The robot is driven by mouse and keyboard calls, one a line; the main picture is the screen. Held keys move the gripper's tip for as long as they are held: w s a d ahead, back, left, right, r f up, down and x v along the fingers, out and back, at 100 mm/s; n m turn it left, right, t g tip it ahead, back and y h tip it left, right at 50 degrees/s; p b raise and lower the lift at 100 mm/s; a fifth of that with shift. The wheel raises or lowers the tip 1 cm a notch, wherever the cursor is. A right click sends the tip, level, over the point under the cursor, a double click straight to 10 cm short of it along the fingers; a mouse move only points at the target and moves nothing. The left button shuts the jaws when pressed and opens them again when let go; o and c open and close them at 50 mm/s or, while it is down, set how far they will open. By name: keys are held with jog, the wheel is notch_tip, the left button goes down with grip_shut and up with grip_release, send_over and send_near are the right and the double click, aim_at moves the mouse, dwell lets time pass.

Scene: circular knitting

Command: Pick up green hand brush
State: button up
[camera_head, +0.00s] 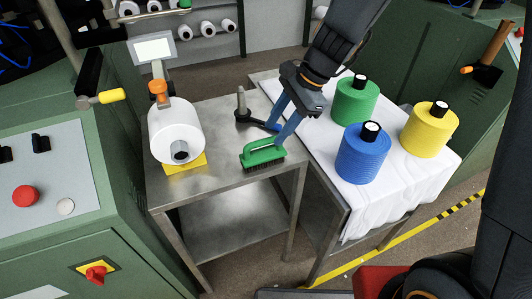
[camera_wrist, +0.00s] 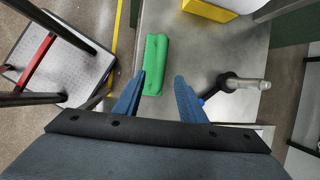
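The green hand brush (camera_head: 262,154) lies on the small metal table (camera_head: 217,115), near its front right edge, bristles down. It also shows in the wrist view (camera_wrist: 155,63), ahead of the fingers and nearer the left one. My gripper (camera_head: 276,128) is above the table's right side, behind and to the right of the brush. In the wrist view my gripper (camera_wrist: 158,84) has its two blue fingers spread wide, with nothing held between them. The brush's near end appears close to the left fingertip; I cannot tell whether they touch.
A dark tool with a grey metal post (camera_head: 242,105) stands behind the brush, close to my fingers. Green (camera_head: 355,101), blue (camera_head: 362,154) and yellow (camera_head: 430,128) cones stand on the white-covered table (camera_head: 330,185) at right.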

aim_at(270, 138)
jog(key=shift+s+p+x, duration=0.2)
jog(key=shift+p+x, duration=0.35)
jog(key=shift+x, duration=2.1)
jog(key=shift+a, duration=0.1)
grip_shut()
